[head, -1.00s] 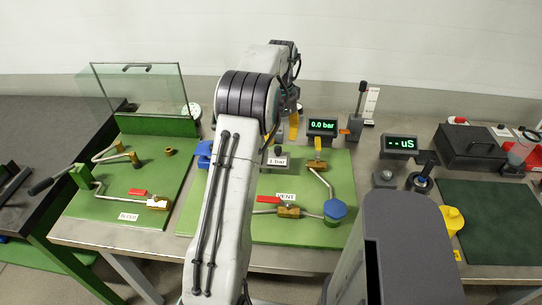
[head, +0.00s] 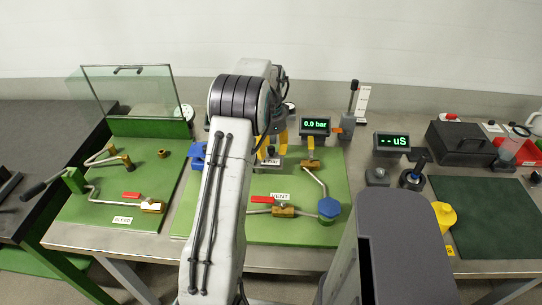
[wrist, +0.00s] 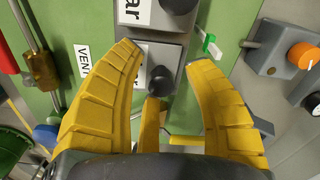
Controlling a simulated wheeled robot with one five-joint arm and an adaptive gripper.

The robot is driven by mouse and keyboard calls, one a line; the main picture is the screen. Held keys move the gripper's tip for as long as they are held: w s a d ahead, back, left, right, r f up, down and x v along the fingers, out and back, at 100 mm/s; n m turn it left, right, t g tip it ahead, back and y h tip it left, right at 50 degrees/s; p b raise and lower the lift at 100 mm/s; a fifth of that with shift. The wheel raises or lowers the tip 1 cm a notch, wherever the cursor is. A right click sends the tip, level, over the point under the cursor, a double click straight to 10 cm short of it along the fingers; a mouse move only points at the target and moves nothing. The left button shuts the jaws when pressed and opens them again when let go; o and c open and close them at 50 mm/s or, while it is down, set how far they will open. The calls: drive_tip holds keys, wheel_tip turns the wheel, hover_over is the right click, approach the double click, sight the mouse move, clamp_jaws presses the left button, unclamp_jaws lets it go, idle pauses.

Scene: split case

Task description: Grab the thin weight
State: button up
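A second grey block (wrist: 155,17) with a black knob and a label ending in "ar" is beyond the fingertips at the top edge. I cannot tell their thicknesses from above. In the head view my gripper (head: 272,143) is over a labelled grey weight (head: 268,162), partly hidden by my arm.
The green panel (head: 300,228) carries a red-handled vent valve (head: 283,208) and a blue knob (head: 329,208). A "0.0 bar" display (head: 315,125) stands behind. A grey box with an orange knob (wrist: 303,56) is right of the fingers in the wrist view.

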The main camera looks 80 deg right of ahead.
clamp_jaws()
drive_tip(key=shift+r, duration=0.1)
idle(0.5)
